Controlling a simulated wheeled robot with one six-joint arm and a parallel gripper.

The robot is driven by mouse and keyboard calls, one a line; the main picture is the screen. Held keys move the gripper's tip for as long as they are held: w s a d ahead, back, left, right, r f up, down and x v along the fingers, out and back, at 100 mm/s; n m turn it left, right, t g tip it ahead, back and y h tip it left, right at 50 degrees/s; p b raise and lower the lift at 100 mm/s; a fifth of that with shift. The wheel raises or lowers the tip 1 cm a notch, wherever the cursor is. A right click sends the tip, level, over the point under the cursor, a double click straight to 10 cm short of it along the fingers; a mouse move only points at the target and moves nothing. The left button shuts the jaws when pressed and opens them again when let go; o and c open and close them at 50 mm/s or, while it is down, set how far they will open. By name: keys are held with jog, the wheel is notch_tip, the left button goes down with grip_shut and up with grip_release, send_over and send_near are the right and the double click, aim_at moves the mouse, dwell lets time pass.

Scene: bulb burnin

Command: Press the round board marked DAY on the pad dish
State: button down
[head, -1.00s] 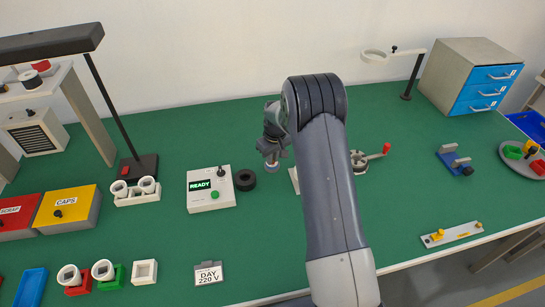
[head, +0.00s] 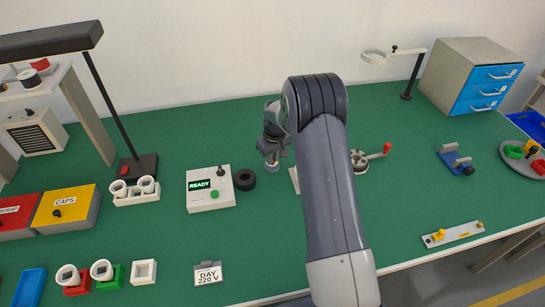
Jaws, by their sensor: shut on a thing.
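My gripper (head: 273,152) points down over the green bench, right of the black ring. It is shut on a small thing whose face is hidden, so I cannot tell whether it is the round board. A small pale round piece (head: 271,168) shows just under the fingertips; I cannot tell whether it is the held thing or the pad dish. No round board marked DAY can be read. The word DAY shows only on a grey card reading DAY 220 V (head: 208,274) at the front.
A white tester reading READY (head: 210,188) and a black ring (head: 244,180) stand left of my gripper. A red-handled fixture (head: 361,161) is right of my arm, which hides part of the bench. Cups in holders (head: 102,270) stand front left.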

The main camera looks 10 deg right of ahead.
jog(key=shift+f+b, duration=0.45)
jog(key=shift+f, duration=0.1)
jog(key=shift+s+f+b, duration=0.1)
jog(key=shift+f+b, duration=0.05)
jog(key=shift+b, duration=0.3)
dwell(2.9)
jog(key=shift+r+p, duration=1.25)
jog(key=shift+r, duration=1.4)
jog(key=shift+d, duration=0.1)
